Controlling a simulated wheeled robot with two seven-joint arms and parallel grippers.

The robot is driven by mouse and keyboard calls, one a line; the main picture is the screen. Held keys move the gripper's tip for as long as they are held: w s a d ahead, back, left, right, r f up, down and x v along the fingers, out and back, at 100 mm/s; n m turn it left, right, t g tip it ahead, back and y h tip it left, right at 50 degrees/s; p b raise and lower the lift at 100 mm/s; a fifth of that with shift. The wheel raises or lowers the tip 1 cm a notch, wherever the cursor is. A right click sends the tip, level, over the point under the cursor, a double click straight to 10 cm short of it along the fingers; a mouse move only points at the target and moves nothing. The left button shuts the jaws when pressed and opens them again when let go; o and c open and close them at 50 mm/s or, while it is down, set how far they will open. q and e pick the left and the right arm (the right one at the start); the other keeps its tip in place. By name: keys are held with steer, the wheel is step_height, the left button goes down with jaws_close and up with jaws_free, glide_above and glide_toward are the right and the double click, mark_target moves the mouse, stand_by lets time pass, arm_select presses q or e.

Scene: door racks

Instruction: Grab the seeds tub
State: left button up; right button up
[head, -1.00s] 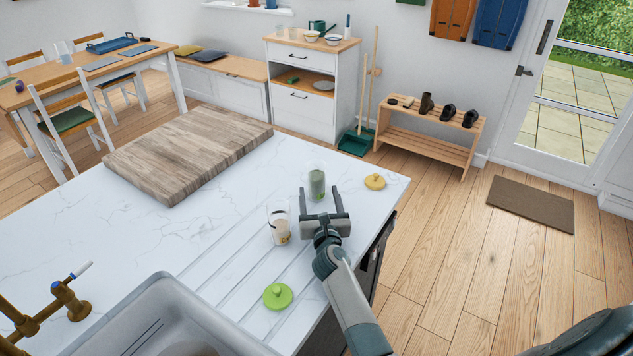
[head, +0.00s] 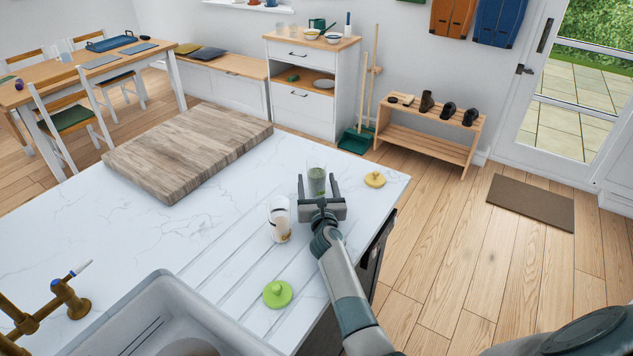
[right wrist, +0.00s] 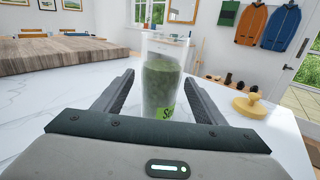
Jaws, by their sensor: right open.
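The seeds tub (head: 317,180) is a clear cylinder with dark green contents, standing upright on the white counter. In the right wrist view the tub (right wrist: 161,85) shows a bright green label, partly cut off by the gripper body, that starts with "S". My right gripper (head: 318,184) is open, with one finger on each side of the tub. In the right wrist view gaps show between the fingers (right wrist: 158,88) and the tub. My left gripper is not in view.
A second clear tub (head: 279,220) with pale contents stands just left of my right gripper. A wooden board (head: 190,150) lies farther left. The sink (head: 150,320) is at front left.

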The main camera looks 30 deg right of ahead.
mark_target(318, 174)
steer(key=shift+w+d, duration=0.1)
steer(key=shift+w, duration=0.2)
steer(key=shift+c, duration=0.4)
steer(key=c, duration=1.2)
steer(key=shift+r, duration=0.1)
steer(key=shift+r+p, duration=0.35)
steer(key=shift+r, duration=0.15)
step_height(318, 174, up, 4)
steer(key=shift+f+p, duration=0.15)
steer(key=shift+p, duration=0.65)
steer(key=s+d+r, duration=0.3)
steer(key=s+r, duration=0.3)
steer(key=s, duration=0.5)
steer(key=shift+s, duration=0.2)
